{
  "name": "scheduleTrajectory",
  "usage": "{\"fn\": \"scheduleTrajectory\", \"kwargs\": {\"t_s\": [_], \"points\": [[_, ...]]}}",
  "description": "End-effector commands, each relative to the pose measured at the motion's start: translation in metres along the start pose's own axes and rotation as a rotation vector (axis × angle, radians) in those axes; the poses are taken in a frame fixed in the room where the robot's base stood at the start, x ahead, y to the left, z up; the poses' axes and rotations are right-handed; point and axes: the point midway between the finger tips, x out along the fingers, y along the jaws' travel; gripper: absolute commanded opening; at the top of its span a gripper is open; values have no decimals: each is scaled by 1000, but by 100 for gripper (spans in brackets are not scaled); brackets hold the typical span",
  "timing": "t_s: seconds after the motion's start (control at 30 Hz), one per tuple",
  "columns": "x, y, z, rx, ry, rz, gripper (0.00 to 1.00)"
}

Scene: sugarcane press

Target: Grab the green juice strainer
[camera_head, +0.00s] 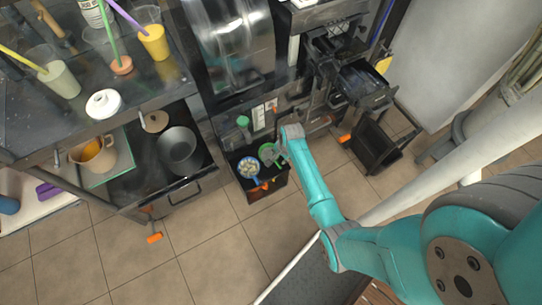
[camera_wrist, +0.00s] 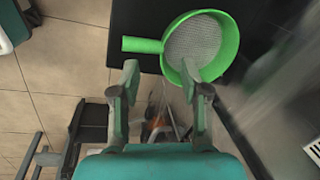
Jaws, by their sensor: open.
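The green juice strainer (camera_wrist: 232,42) has a round green rim, a pale mesh and a short handle (camera_wrist: 142,45) pointing left in the wrist view. It lies on or over a dark surface. In the head view the strainer (camera_head: 266,151) shows as a small green ring at the black lower shelf of the press, partly hidden by my gripper. My gripper (camera_wrist: 160,75) is open and empty. In the wrist view its two fingertips are just below the strainer, one under the handle and one by the rim. I cannot tell whether they touch it.
A blue-rimmed bowl (camera_head: 248,168) with pale contents sits beside the strainer, with orange items near it. A green-capped container (camera_head: 242,122) stands behind. A black bin (camera_head: 378,146) is to the right. A cart with a grey pot (camera_head: 179,150) is left. Tiled floor in front is mostly clear.

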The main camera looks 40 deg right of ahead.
Motion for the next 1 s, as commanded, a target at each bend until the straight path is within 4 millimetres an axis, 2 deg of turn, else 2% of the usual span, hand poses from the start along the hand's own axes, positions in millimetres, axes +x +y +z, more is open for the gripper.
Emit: {"fn": "scheduleTrajectory", "kwargs": {"t_s": [0.2,0.5,0.57,0.7,1.0], "points": [[23,-1,0,0,-1,1,46],[27,-1,0,0,1,-1,46],[27,-1,0,0,0,-1,33],[27,-1,0,0,0,-1,0],[27,-1,0,0,0,-1,0]]}}
